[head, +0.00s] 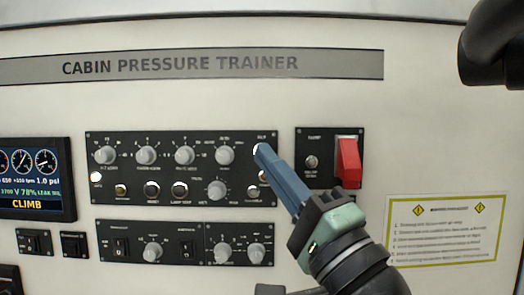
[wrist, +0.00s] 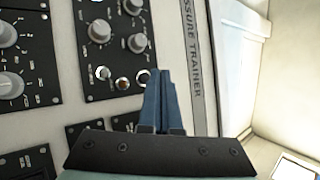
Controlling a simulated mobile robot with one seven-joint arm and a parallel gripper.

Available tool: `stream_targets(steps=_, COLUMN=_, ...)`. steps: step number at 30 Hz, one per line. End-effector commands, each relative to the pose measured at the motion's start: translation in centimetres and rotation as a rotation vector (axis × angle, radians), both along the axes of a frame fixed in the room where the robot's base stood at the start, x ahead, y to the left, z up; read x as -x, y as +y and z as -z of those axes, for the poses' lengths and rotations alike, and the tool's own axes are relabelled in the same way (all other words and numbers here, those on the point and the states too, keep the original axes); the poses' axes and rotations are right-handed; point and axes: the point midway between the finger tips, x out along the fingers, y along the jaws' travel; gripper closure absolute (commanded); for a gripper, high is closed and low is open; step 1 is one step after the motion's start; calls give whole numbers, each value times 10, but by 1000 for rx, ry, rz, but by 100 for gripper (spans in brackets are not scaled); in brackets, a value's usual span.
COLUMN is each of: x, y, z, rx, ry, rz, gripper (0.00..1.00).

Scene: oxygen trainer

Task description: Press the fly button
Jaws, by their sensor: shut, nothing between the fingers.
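The fly button (head: 256,149) is a small round button below a small label at the top right corner of the upper black panel. My gripper (head: 264,150) is shut and empty. Its blue fingertips overlap the button in the head view and hide most of it; a pale rim shows at their left. In the wrist view the fly button (wrist: 142,77) shows close beside the fingertips (wrist: 160,73). I cannot tell whether they touch it.
A knob (head: 224,155) is to the left. A red guarded switch (head: 348,162) stands out to the right. A screen (head: 37,180) reads CLIMB at the far left.

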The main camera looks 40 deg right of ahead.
Motion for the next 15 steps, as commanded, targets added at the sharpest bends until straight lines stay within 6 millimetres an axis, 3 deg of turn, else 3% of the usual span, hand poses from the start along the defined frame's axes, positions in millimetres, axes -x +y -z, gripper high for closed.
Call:
stream_targets(steps=9, x=25, y=20, z=-1, rx=0, ry=0, rz=0, gripper=100)
stream_targets(steps=15, x=32, y=25, z=0, rx=0, ry=1, rz=-1, gripper=100)
